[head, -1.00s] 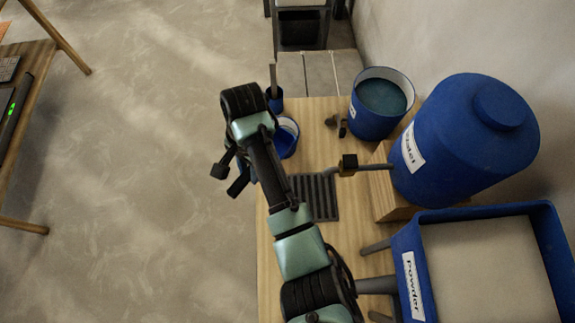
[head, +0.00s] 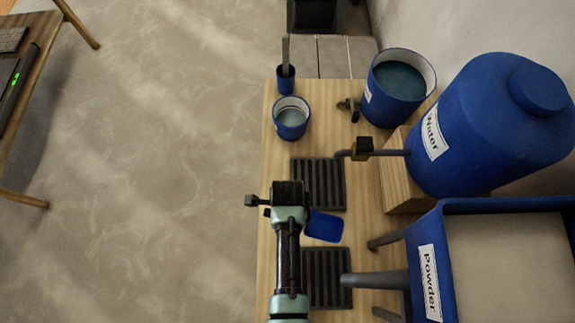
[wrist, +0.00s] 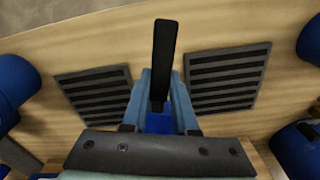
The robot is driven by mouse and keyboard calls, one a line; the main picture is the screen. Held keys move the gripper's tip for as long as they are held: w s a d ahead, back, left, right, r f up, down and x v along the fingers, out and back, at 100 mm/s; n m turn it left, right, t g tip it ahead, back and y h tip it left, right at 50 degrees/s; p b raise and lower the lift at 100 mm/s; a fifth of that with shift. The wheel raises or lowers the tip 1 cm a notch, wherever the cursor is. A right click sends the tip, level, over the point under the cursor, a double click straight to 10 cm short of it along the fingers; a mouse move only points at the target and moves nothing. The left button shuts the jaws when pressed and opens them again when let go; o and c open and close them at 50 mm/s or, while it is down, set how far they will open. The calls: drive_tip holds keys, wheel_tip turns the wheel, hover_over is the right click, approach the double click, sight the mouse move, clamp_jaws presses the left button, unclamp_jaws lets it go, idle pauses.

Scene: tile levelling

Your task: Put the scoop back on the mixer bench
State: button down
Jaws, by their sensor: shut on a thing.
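The scoop (head: 323,227) has a blue pan, seen just right of my gripper (head: 288,195) in the head view. It is between the two dark grates, over or on the mixer bench (head: 272,165); I cannot tell whether it touches the wood. In the wrist view my gripper (wrist: 161,80) is shut on the scoop, whose dark handle (wrist: 165,50) stands out between the fingers. A bit of blue shows lower between them. The rest of the pan is hidden in the wrist view.
Dark grates (head: 318,184) (head: 326,277) lie beyond and nearer. A small blue bucket (head: 291,119), a blue cup with a tool (head: 286,78) and a larger bucket (head: 398,88) stand farther back. The water tank (head: 490,125) and powder bin (head: 490,260) line the right.

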drive_tip(key=shift+f+b, duration=3.05)
drive_tip(key=shift+f+b, duration=0.45)
drive_tip(key=shift+f, duration=0.15)
drive_tip(key=c, duration=0.6)
unclamp_jaws()
